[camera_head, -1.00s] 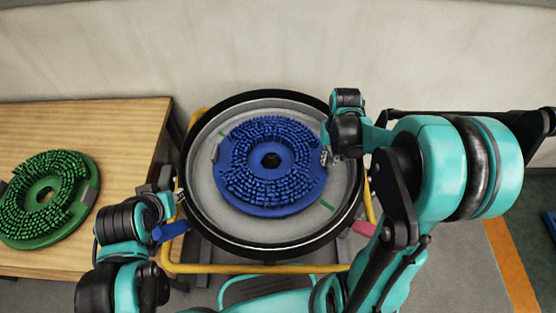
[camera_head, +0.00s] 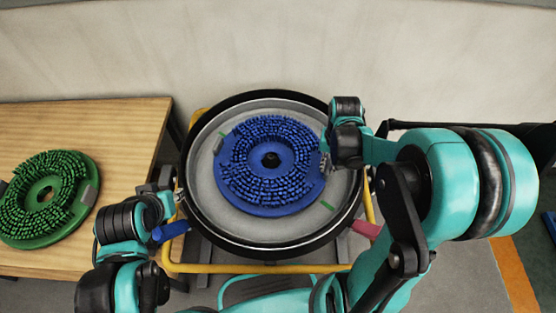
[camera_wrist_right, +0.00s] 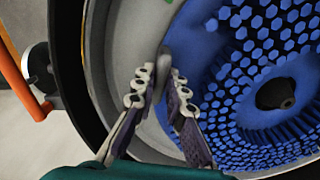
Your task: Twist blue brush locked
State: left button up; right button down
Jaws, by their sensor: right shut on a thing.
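The blue brush (camera_head: 270,203), a round disc with blue bristles and a dark centre hole, lies in the grey round tank (camera_head: 213,210). A grey tab (camera_head: 217,147) shows at its left edge, a little below a green mark (camera_head: 222,136) on the tank. My right gripper (camera_head: 325,160) is at the brush's right edge. In the right wrist view, its fingers (camera_wrist_right: 163,98) are closed around the opposite grey tab (camera_wrist_right: 164,60) on the blue rim. My left gripper (camera_head: 179,196) is at the tank's left rim; its fingers are too small to read.
A second green mark (camera_head: 327,206) is at the tank's lower right. A blue handle (camera_head: 171,231) and a pink handle (camera_head: 368,231) stick out near the yellow frame (camera_head: 255,268). A green brush (camera_head: 45,232) lies on the wooden table (camera_head: 110,125) at left.

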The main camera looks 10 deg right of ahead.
aim_at(326, 174)
jog(key=shift+s, duration=0.1)
jog(key=shift+s+a+m, duration=0.75)
jog(key=shift+s+m, duration=0.15)
jog(key=shift+s, duration=0.2)
jog(key=shift+s, duration=0.1)
jog(key=shift+s+a+m, duration=0.9)
jog(key=shift+s+a, duration=0.05)
jog(key=shift+s, duration=0.1)
jog(key=shift+a+p, duration=0.1)
jog(key=shift+p, duration=0.2)
jog(key=shift+s+a+m, duration=0.25)
jog(key=shift+a+m, duration=0.05)
jog(key=c, duration=1.5)
grip_release()
jog(key=shift+s, duration=0.1)
